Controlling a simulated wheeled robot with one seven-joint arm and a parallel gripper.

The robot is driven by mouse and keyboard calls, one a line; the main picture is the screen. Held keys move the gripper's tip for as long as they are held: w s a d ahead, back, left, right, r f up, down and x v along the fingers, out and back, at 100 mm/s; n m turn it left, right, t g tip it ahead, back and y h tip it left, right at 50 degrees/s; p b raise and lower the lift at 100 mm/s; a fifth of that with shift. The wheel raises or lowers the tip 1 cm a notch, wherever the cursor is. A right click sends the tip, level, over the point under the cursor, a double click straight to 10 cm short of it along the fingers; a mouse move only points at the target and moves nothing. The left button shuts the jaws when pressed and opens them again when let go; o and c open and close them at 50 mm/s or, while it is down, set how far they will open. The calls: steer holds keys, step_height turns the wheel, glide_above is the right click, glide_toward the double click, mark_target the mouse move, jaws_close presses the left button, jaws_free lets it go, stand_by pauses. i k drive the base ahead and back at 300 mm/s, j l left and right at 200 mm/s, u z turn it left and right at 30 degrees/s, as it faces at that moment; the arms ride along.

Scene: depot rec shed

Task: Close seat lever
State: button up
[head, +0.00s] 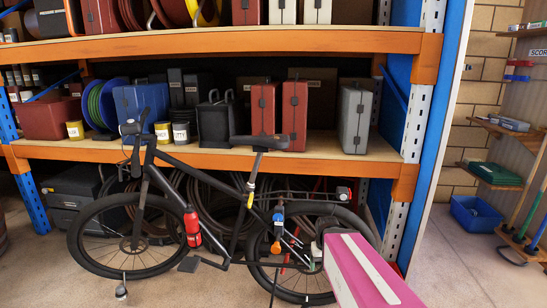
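A dark bicycle (215,184) stands side-on in front of the shelving, its saddle (259,142) raised on a seat post. A small yellow piece (251,186) sits around the seat post near the top of the frame. The seat lever is too small here to tell whether it is open or closed. My pink and white arm (372,272) reaches in from the lower right, in front of the rear wheel. My gripper (314,255) is at its far end, below and right of the saddle clamp; its fingers are mostly hidden and their opening cannot be made out.
The orange-beamed shelf (220,160) behind the bicycle holds cases, reels and cans. A red bottle (192,227) is on the frame. Small blue and orange items (277,232) show by the rear wheel. A blue bin (474,217) stands right; open floor lies in front.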

mark_target(251, 194)
steer(key=l+u, duration=0.4)
steer(key=i+l+u, duration=0.1)
steer(key=l+u, duration=0.75)
steer(key=j, duration=0.15)
